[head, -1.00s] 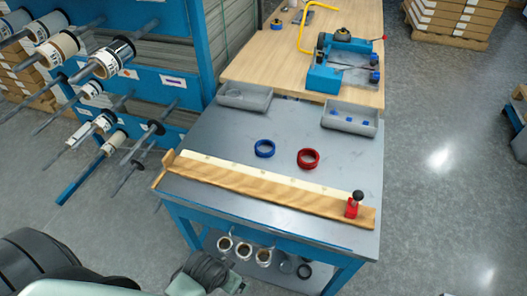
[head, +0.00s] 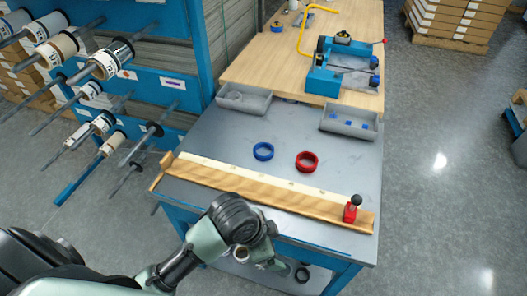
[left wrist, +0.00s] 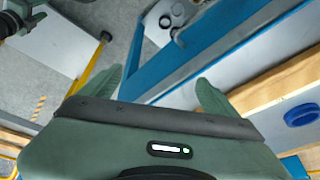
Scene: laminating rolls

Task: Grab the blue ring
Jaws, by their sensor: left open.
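The blue ring (head: 263,151) lies flat on the grey metal tabletop (head: 220,135), left of the red ring (head: 307,162) and apart from it. In the left wrist view the blue ring (left wrist: 302,116) is at the right edge, beyond the wooden strip. My left gripper (left wrist: 160,92) is open and empty, with its two green fingers spread over the blue front edge of the table. In the head view my left arm reaches in from the lower left to the table's front edge, and its fingers are not clear there.
A long wooden strip (head: 260,191) runs along the table's front, with a red black-knobbed piece (head: 351,209) at its right end. Two grey bins (head: 243,98) (head: 348,121) stand at the back. A rack of rolls (head: 105,60) is at the left.

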